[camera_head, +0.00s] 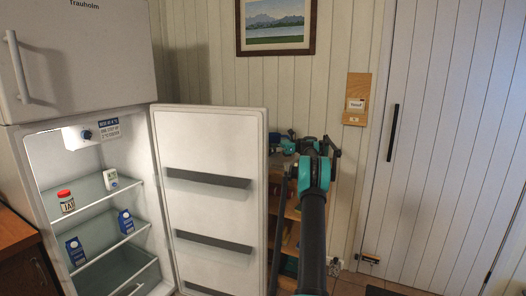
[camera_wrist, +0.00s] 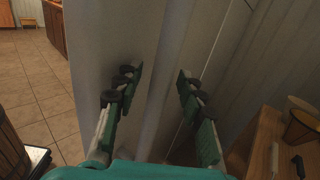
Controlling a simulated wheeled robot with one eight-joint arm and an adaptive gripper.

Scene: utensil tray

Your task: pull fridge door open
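The fridge door (camera_head: 215,190) stands wide open, swung out to the right. Its inner side with dark shelf bars faces the head camera, and the lit fridge interior (camera_head: 90,190) shows. The door's outer side and handle are hidden in the head view. My gripper (camera_head: 292,145) is just right of the door's free edge, partly blocked by my own arm. In the wrist view my gripper (camera_wrist: 156,85) has its two fingers spread, with a pale upright panel edge between or beyond them. I cannot tell whether they touch it.
The upper freezer door (camera_head: 85,50) is closed. A jar (camera_head: 66,201) and several cartons stand on the fridge shelves. A wooden shelf unit (camera_head: 291,207) stands behind the door and my arm. A white room door (camera_head: 450,130) is at right.

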